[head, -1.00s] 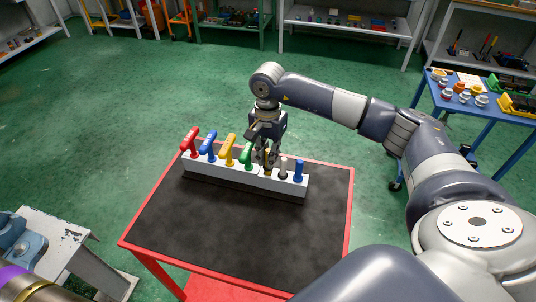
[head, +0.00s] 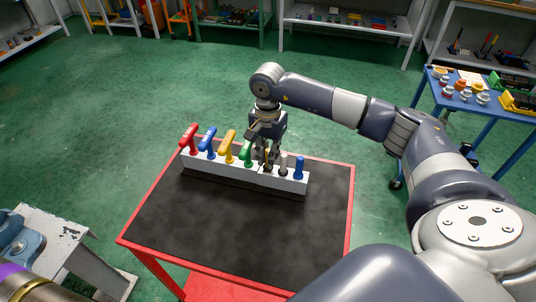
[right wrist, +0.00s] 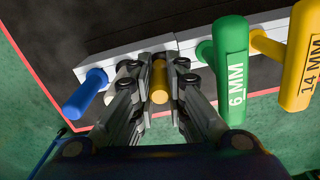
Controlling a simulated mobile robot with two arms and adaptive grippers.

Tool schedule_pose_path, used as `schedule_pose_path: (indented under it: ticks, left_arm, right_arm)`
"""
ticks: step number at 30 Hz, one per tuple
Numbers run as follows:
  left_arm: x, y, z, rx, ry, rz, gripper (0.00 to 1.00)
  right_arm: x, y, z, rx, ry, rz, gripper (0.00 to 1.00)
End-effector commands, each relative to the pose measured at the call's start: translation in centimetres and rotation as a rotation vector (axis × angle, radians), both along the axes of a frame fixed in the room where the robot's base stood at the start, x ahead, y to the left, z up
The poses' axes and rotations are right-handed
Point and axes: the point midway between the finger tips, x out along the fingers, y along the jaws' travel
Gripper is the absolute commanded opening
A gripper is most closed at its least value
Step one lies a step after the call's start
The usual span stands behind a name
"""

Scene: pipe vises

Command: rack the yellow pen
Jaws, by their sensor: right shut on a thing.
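The yellow pen (right wrist: 159,84) is between the two fingers of my right gripper (right wrist: 158,92) in the right wrist view. The gripper is shut on it. The pen is over or in the white rack (head: 228,170) on the table; its lower end is hidden, so I cannot tell how deep it sits. In the head view my right gripper (head: 268,156) points down at the rack, between the green handle and the grey pen, and mostly hides the yellow pen. My left gripper is not in view.
The rack also holds red (head: 189,138), blue (head: 207,142), yellow (head: 227,146) and green (head: 246,152) T-handle tools, a grey pen (head: 283,163) and a blue pen (head: 300,167). The dark tabletop (head: 225,225) in front is clear. A blue side table (head: 468,110) stands at right.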

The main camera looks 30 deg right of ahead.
Motion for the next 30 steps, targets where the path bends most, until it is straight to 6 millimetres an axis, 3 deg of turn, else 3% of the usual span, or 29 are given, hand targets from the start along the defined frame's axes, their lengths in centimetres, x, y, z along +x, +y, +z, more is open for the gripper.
schedule_pose_path:
  ticks: [30]
  left_arm:
    - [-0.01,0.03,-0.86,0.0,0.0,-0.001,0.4]
  right_arm:
    - [-0.04,-0.01,-0.99,0.0,0.001,0.0,0.0]
